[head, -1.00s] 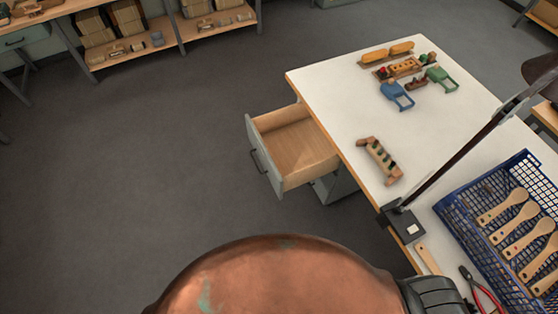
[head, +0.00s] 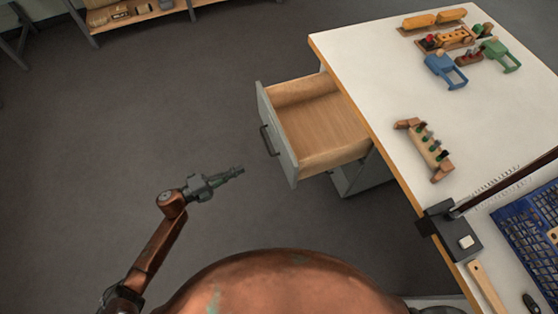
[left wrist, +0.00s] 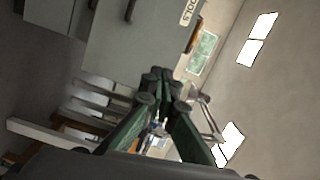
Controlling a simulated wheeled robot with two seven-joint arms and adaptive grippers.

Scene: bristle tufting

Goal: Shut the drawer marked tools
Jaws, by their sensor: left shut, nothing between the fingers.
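The open drawer (head: 318,122) sticks out from the left side of the white-topped workbench (head: 395,85). It is wooden inside and looks empty, with a grey front and a dark handle (head: 270,141). My left gripper (head: 240,170) is shut and empty, left of the drawer front and apart from it, its tips toward the drawer. In the left wrist view the gripper (left wrist: 160,78) is below a grey panel (left wrist: 135,40) with a label reading TOOLS (left wrist: 188,12). My right gripper is not in view.
On the bench stand a small rack with dark pegs (head: 428,148), blue (head: 445,70) and green (head: 498,55) tools, a lamp base (head: 452,233) and a blue basket (head: 530,235) at the right. The grey floor left of the drawer is clear. A shelf (head: 140,12) stands far back.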

